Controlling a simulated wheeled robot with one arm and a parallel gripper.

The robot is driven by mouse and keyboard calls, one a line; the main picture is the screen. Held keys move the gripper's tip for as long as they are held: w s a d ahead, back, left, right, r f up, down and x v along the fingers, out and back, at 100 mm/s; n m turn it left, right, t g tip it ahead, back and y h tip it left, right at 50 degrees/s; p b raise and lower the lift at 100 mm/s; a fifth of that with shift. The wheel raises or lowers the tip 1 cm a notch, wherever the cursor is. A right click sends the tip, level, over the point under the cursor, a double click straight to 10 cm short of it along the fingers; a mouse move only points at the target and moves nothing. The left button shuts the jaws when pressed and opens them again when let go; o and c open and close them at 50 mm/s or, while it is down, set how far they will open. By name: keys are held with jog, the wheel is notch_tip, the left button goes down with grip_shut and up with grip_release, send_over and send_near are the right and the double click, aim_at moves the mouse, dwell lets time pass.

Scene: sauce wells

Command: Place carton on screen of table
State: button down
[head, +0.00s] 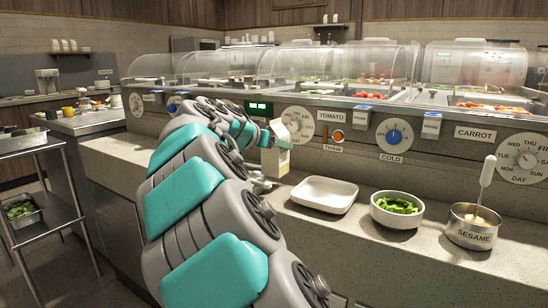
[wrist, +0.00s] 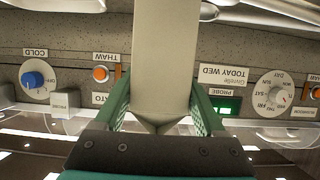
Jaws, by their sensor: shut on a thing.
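A white gable-topped carton (head: 280,160) stands out in front of the counter's control panel in the head view. It fills the upper middle of the wrist view (wrist: 165,60). My gripper (head: 272,141) is shut on it, with teal-green fingers on both sides in the wrist view (wrist: 160,108). A small lit green screen (head: 258,108) is on the panel face, just left of and behind the carton. It shows beside the right finger in the wrist view (wrist: 225,107), which is upside down. I cannot tell the exact gap between carton and panel.
On the counter ledge stand a white tray (head: 324,208), a bowl of green slices (head: 397,226) and a sesame pot with a spoon (head: 470,243). Clear curved covers (head: 342,62) rise above the panel. Dials, including COLD (head: 394,137), line it. A metal cart (head: 48,195) is at left.

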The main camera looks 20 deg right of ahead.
aim_at(270, 156)
jog(key=shift+f, duration=1.8)
jog(key=shift+f, duration=0.2)
grip_release()
jog(key=shift+r, duration=0.1)
